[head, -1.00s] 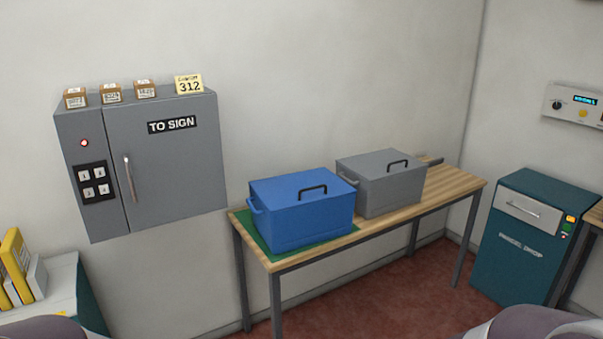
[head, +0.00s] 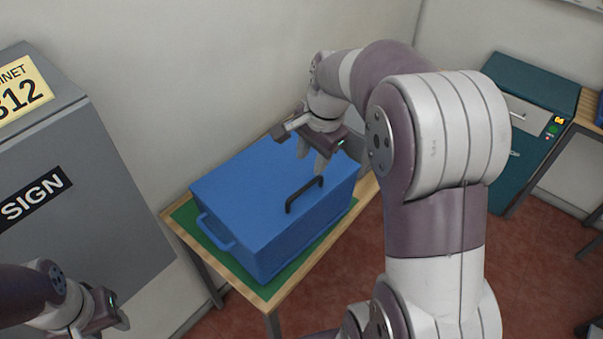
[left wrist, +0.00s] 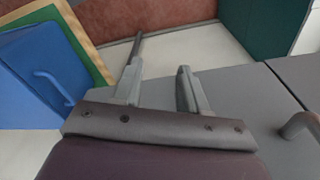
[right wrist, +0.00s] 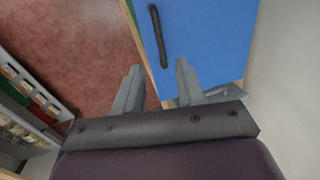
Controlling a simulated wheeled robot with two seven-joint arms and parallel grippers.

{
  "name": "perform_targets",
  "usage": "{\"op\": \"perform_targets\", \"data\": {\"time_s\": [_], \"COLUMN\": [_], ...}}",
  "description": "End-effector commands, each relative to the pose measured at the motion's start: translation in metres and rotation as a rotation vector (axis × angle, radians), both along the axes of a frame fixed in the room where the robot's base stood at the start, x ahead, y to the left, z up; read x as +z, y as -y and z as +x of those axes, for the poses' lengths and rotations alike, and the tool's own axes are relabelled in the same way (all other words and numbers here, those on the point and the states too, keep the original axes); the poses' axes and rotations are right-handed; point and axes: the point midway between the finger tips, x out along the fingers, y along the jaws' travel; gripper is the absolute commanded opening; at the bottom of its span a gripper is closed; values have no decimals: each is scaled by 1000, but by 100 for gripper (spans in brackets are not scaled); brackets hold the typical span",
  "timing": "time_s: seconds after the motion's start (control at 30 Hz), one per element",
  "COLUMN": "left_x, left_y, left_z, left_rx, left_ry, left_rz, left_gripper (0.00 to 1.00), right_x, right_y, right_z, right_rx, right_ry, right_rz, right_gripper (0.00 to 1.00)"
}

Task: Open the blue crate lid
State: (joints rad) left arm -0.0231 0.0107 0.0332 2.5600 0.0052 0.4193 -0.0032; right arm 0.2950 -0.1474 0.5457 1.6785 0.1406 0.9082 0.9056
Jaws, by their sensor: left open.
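The blue crate (head: 255,240) stands on a green mat (head: 190,220) on the wooden table. Its blue lid (head: 250,180) is shut, with a dark bar handle (head: 304,193) on top. In the right wrist view the handle (right wrist: 158,35) lies ahead of the fingers. My right gripper (head: 312,160) is above the lid, close behind the handle, open and empty. It shows in its own wrist view (right wrist: 158,85) with the fingers apart. My left gripper (head: 118,308) is low at the left, away from the crate, open and empty in its wrist view (left wrist: 160,85).
A grey cabinet (head: 80,180) with a "SIGN" label stands on the left, close to my left gripper. A teal parcel drop box (head: 500,150) stands at right. Red floor is open in front.

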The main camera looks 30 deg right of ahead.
Motion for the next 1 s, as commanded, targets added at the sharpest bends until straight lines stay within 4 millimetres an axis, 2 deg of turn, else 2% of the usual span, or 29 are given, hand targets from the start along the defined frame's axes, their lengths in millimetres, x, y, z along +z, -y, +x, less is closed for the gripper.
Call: {"op": "perform_targets", "data": {"time_s": [0.2, 0.4, 0.53, 0.77, 0.8, 0.87, 0.9, 1.0], "left_x": [7, 10, 11, 11, 11, 11, 11, 11], "left_y": [0, 0, 0, 0, 0, 0, 0, 0], "left_z": [0, 0, 0, 0, 0, 0, 0, 0], "left_rx": [0, 0, 0, 0, 0, 0, 0, 0], "left_ry": [-1, 0, 0, 0, 0, 0, 0, 0], "left_rz": [0, 0, 0, 0, 0, 0, 0, 0], "left_gripper": [43, 43, 43, 43, 43, 43, 43, 43], "right_x": [-57, -92, -101, -102, -102, -102, -102, -102], "right_y": [-4, -6, -6, -6, -6, -6, -6, -6], "right_z": [9, 17, 18, 18, 18, 18, 18, 18], "right_rx": [4, 6, 7, 6, 6, 6, 6, 6], "right_ry": [-6, 0, 1, 2, 2, 2, 2, 2], "right_rz": [-1, -2, -3, -4, -3, -3, -3, -3], "right_gripper": [39, 39, 39, 39, 26, 6, 0, 0]}}
